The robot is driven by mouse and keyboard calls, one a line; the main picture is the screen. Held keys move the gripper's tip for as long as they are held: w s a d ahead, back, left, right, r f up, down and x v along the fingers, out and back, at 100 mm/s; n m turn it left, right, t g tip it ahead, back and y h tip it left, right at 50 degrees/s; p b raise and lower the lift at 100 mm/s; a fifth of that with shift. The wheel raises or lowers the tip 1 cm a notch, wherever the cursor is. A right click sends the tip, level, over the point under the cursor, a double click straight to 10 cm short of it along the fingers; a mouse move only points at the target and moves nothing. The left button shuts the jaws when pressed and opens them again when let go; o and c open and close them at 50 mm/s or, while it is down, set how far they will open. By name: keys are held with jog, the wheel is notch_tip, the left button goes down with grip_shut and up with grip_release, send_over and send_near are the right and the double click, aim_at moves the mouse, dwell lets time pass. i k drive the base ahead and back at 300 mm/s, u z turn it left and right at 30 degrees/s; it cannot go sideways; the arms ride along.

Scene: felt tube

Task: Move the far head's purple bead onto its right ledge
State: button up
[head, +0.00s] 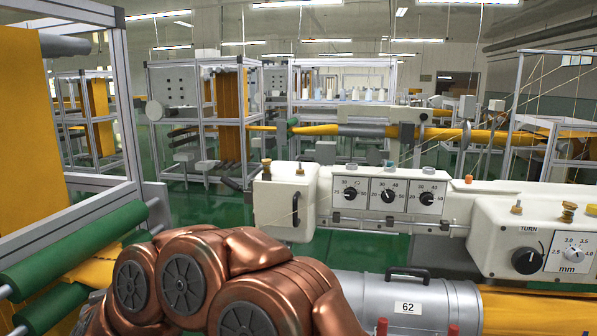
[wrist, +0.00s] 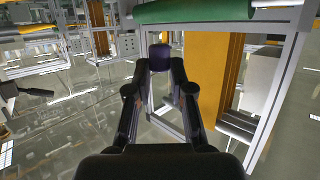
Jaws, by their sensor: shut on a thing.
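In the wrist view my gripper (wrist: 163,68) is shut on a small dark purple piece, which looks like the purple bead (wrist: 161,56). The bead sits between the fingertips, held in the air with the floor far below. In the head view my copper-coloured arm fills the bottom left, and the gripper and bead do not show. A white machine head (head: 285,203) with a dark handle stands mid-picture, beside a panel of dials (head: 388,194). Small pegs and beads stand along its top. I cannot tell which part is the right ledge.
A nearer white head (head: 500,235) with a TURN knob (head: 527,260) stands at the right. A grey cylinder (head: 400,300) marked 62 lies in front. Green rollers (head: 70,250) and a metal frame stand at the left. Green floor shows between the machines.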

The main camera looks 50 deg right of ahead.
aim_at(501, 185)
jog(key=u, duration=0.1)
jog(key=k, duration=1)
jog(key=z, duration=0.75)
